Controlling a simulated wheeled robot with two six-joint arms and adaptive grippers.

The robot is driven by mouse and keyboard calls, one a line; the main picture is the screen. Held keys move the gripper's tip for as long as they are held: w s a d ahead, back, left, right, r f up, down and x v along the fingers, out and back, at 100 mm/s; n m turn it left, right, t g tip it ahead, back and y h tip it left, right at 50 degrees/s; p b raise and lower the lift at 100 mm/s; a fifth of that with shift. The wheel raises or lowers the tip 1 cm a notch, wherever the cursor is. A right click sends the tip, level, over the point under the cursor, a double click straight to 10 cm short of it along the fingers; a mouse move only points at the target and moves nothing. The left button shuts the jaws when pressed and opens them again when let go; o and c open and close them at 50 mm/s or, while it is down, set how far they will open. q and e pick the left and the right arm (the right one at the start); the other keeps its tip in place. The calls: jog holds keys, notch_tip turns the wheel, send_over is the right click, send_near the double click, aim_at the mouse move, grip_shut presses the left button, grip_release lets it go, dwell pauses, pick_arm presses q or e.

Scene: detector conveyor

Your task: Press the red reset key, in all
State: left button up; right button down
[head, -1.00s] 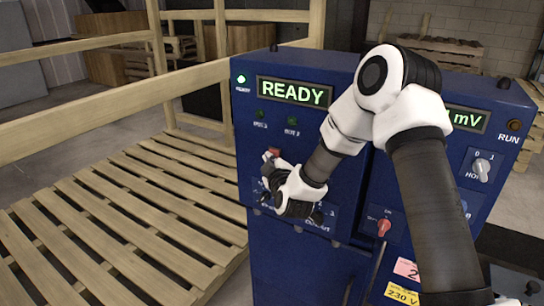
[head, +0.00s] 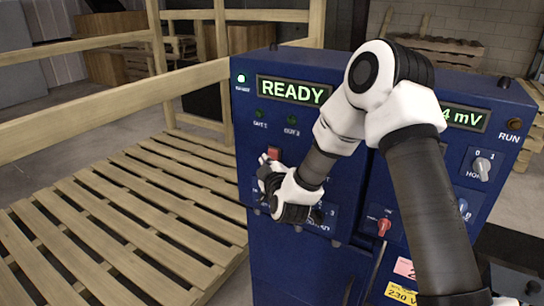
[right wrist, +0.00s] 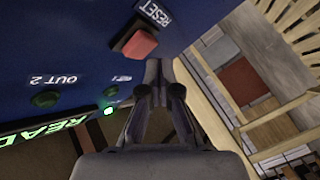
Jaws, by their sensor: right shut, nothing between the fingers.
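The red reset key (head: 273,153) sticks out of the blue cabinet's front (head: 262,90), below two green lamps. In the right wrist view, the red key (right wrist: 139,43) sits beneath the word RESET. My right gripper (head: 265,163) is shut and empty, with its fingertips close by the key, just below and left of it in the head view. In the right wrist view, the fingertips (right wrist: 158,75) lie beside the key, and the key's face is uncovered. I cannot tell the remaining distance to the panel. My left gripper is not in view.
A green READY display (head: 293,90) is lit, with a mV display (head: 463,117) to its right. A red switch (head: 384,226) and a rotary knob (head: 481,166) are on the right. A wooden slatted platform (head: 120,215) with rails is left of the cabinet.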

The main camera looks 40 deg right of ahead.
jog(key=a, duration=0.1)
jog(key=s+a, duration=0.1)
jog(key=a, duration=0.1)
jog(key=s+a, duration=0.1)
jog(key=shift+a+b, duration=0.35)
jog(key=shift+b, duration=0.05)
dwell(0.6)
jog(key=s+a+f+n+g+y, duration=0.15)
jog(key=s+f, duration=0.35)
jog(key=f, duration=0.5)
jog(key=s+a+f+g+y, duration=0.1)
jog(key=s+a+f+g, duration=0.25)
jog(key=f, duration=0.55)
jog(key=s+a+f+n+g+y, duration=0.15)
jog(key=s+f, duration=0.35)
jog(key=f, duration=0.5)
jog(key=s+a+f+m+g+y, duration=0.1)
jog(key=s+a+f+m+g, duration=0.1)
jog(key=s, duration=0.5)
jog(key=s+a+f+m+g, duration=0.2)
jog(key=s+f+m+g, duration=0.1)
jog(key=s, duration=0.5)
jog(key=s+a+f+m+g+y, duration=0.1)
jog(key=s+f+m+g, duration=0.2)
jog(key=s, duration=0.4)
jog(key=shift+s+a+f+m+g+y, duration=0.3)
jog(key=shift+a+f+m+g, duration=0.1)
jog(key=shift+g, duration=0.45)
